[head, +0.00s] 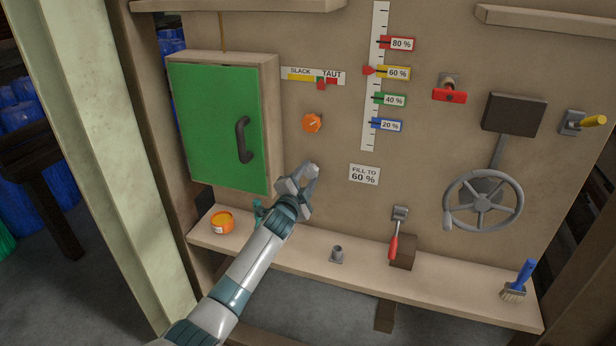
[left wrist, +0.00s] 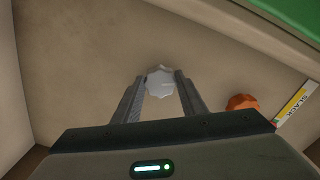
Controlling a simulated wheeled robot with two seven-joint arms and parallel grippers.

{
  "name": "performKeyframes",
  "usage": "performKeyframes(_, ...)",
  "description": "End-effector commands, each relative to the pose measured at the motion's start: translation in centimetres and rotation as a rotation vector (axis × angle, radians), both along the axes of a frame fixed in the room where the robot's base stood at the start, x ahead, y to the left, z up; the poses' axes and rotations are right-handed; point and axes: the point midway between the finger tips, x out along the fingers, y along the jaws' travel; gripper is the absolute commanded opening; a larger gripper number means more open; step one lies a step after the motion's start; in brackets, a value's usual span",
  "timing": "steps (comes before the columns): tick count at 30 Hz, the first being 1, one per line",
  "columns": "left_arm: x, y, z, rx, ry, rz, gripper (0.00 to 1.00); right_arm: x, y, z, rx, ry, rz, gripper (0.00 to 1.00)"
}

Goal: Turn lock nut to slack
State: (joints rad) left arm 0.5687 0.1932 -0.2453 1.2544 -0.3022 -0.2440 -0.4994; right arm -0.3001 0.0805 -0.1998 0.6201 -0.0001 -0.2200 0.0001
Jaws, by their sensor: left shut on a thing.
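The lock nut, a pale grey scalloped knob (left wrist: 160,82), is on the board between the two fingers of my left gripper (left wrist: 161,88) in the left wrist view. In the head view my left gripper (head: 304,174) covers it, below the orange knob (head: 312,122) and right of the green door. The gripper is shut on the nut. The SLACK/TAUT gauge (head: 298,77) is above the orange knob, and its red pointer (head: 320,85) stands toward the TAUT side. My right gripper is not in view.
A green cabinet door (head: 216,126) with a dark handle is left of my gripper. A shelf (head: 450,292) below carries an orange tin (head: 221,221), a small grey fitting (head: 337,254) and a brush (head: 519,281). A red-handled lever (head: 395,240) and a handwheel (head: 483,202) are on the right.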

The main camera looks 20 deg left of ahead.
Motion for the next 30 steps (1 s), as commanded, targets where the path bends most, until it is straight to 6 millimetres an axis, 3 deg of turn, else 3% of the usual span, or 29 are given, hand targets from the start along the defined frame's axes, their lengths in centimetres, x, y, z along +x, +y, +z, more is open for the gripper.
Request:
performKeyframes(15,-0.05,-0.07,-0.29,-0.373,0.016,0.0,0.16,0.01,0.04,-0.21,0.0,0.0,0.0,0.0)
performKeyframes(30,-0.05,-0.1,-0.31,-0.431,0.019,0.0,0.16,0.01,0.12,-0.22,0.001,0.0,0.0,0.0)
